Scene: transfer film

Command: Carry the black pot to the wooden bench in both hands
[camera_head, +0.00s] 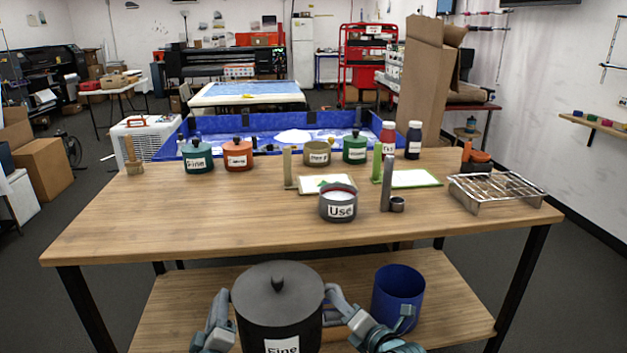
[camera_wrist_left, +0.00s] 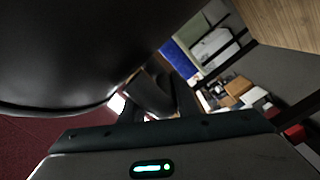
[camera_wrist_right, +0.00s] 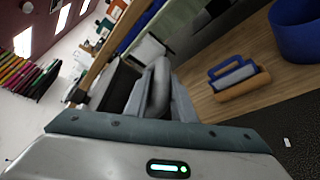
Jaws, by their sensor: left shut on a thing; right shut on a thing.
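The black pot (camera_head: 278,305) with its lid on is upright at the bottom middle of the head view, in front of the wooden bench (camera_head: 230,220). A white label on its front reads "Fine". My left gripper (camera_head: 226,305) is shut on the pot's left side, where its handle is mostly hidden. My right gripper (camera_head: 335,300) is shut on the grey handle at the pot's right side. The pot's dark wall (camera_wrist_left: 70,50) fills the upper left of the left wrist view. The right wrist view shows the grey handle (camera_wrist_right: 160,85) between the fingers.
On the bench top stand a grey "Use" pot (camera_head: 338,204), green (camera_head: 198,157) and orange (camera_head: 238,156) lidded pots, bottles and a wire rack (camera_head: 497,188). The bench's front left top is clear. A blue bucket (camera_head: 398,292) stands on the lower shelf.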

